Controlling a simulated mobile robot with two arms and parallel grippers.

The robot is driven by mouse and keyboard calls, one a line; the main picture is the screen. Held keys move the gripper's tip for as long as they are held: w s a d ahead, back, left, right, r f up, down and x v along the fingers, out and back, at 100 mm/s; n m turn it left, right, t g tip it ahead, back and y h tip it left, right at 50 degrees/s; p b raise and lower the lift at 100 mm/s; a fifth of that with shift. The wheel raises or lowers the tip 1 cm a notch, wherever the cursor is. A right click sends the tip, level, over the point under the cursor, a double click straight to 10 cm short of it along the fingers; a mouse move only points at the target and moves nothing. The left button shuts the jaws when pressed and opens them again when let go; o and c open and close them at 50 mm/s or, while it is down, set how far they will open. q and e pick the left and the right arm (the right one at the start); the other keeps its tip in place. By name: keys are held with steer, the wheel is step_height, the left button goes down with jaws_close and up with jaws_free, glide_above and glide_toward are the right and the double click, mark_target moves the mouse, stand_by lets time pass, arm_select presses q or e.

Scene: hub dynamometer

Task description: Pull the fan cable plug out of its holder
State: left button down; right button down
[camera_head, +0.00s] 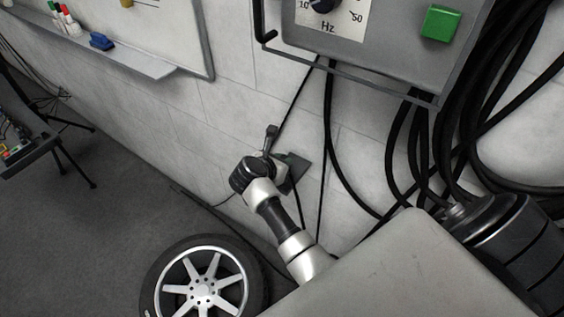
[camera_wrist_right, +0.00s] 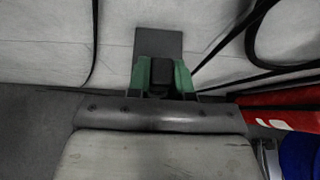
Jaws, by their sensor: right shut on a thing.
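My right gripper (camera_wrist_right: 161,66) is shut on the black fan cable plug (camera_wrist_right: 161,80), which sits between its two green fingers in the wrist view. Directly behind the plug is a dark grey plate, seemingly the holder (camera_wrist_right: 160,43), on the pale wall. In the head view my right arm reaches up to this dark plate (camera_head: 297,168) low on the wall, and a black cable runs from there up towards the grey box. The gripper's wrist hides most of the plug there. I cannot tell whether the plug is still seated. My left gripper is not in view.
A grey control box (camera_head: 400,40) with a dial and a green button is above. Thick black cables (camera_head: 420,150) hang at the right. A wheel (camera_head: 203,285) is on the floor, lower left. A whiteboard (camera_head: 150,35) is at upper left.

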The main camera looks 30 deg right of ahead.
steer(key=shift+r, duration=0.1)
steer(key=shift+r+p, duration=1.4)
steer(key=shift+r, duration=0.7)
